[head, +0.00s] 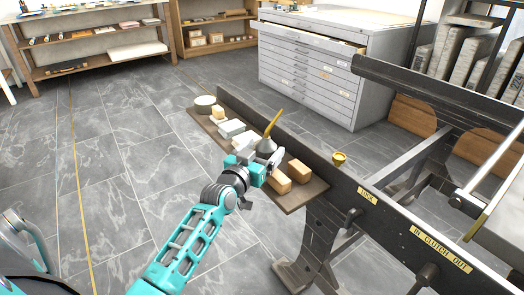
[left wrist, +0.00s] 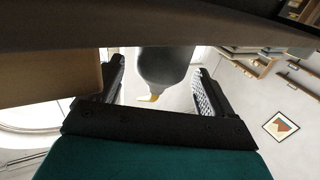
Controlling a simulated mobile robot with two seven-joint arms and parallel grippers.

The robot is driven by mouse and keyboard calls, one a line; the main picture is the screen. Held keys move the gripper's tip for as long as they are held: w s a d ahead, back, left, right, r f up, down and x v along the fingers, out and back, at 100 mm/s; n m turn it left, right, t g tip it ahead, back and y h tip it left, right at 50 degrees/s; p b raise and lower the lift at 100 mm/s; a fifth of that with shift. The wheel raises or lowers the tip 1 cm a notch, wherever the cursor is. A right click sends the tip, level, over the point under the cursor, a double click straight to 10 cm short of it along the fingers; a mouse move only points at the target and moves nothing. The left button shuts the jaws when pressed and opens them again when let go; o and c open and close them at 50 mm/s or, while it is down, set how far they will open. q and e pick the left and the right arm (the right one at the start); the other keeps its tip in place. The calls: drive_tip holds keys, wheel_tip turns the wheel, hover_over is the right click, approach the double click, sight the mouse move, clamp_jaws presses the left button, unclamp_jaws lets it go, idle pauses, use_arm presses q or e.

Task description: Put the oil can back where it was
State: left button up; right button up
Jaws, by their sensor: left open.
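The oil can (head: 267,143) has a grey cone-shaped body and a long brass spout that leans up and to the right. It stands on the narrow dark shelf (head: 315,190) along the side of the press. My left gripper (head: 264,166) is at the can's near side, with its jaws open. In the left wrist view, which looks upside down, the grey body of the oil can (left wrist: 165,66) lies between the two spread fingers of my left gripper (left wrist: 158,84). Gaps show on both sides of the can. The gripper hides the can's lower part in the head view.
Two wooden blocks (head: 298,171) lie right of the gripper on the shelf. Pale blocks (head: 231,128) and a round tin (head: 205,102) lie to its left. The press's dark rail (head: 300,147) rises behind the can. The tiled floor (head: 120,180) at left is clear.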

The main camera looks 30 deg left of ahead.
drive_tip(key=shift+d, duration=0.1)
use_arm(q)
drive_tip(key=shift+s+r, duration=0.15)
drive_tip(key=shift+s, duration=0.05)
drive_tip(key=s+d+p, duration=0.1)
drive_tip(key=s+p, duration=0.2)
drive_tip(key=s, duration=0.9)
drive_tip(key=s+d+f+m+g+h, duration=0.2)
drive_tip(key=s+d+f+g, duration=0.3)
drive_tip(key=d, duration=0.4)
drive_tip(key=s+d+f+m+g+h, duration=0.25)
drive_tip(key=s+d+f, duration=0.35)
drive_tip(key=d, duration=0.4)
drive_tip(key=s+a+r+n+p, duration=0.1)
drive_tip(key=a+r+p, duration=0.3)
drive_tip(key=r+p, duration=0.8)
drive_tip(key=y+p, duration=0.1)
drive_tip(key=p, duration=0.4)
drive_tip(key=shift+s+r+p, duration=0.2)
drive_tip(key=shift+s+p, duration=0.1)
drive_tip(key=shift+s, duration=0.05)
use_arm(e)
drive_tip(key=s+d+r+h, duration=0.1)
drive_tip(key=d+r, duration=0.3)
drive_tip(key=r, duration=0.9)
drive_tip(key=shift+s+r+h, duration=0.3)
drive_tip(key=shift+s, duration=0.3)
